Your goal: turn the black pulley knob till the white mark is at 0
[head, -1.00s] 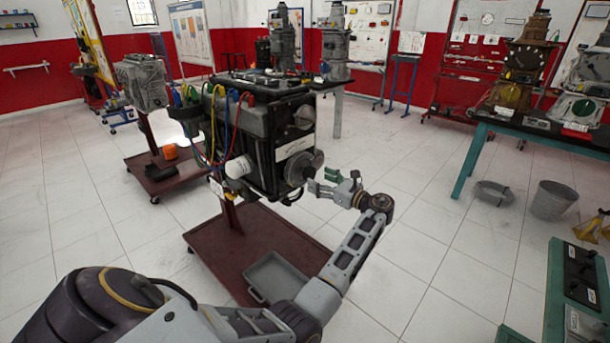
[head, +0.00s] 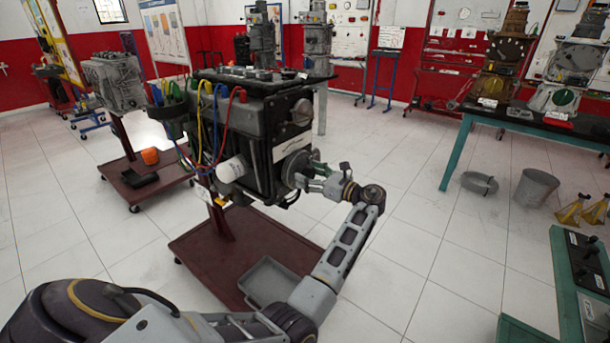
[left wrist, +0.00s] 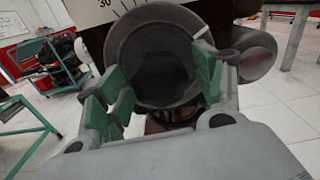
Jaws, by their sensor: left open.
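The black pulley knob (head: 295,168) is a dark round disc on the front of the grey and black engine (head: 258,130). My left gripper (head: 308,178) is open at the pulley's face. In the left wrist view its green-padded fingers (left wrist: 160,85) stand at the pulley's lower left and right; contact is unclear. My right gripper is not in view.
The engine stands on a dark red wheeled stand (head: 205,250) holding a grey tray (head: 268,283). Coloured cables and a white cylinder (head: 232,169) are on its left side. A green-legged table (head: 470,125) and a grey bucket (head: 535,190) are at the right.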

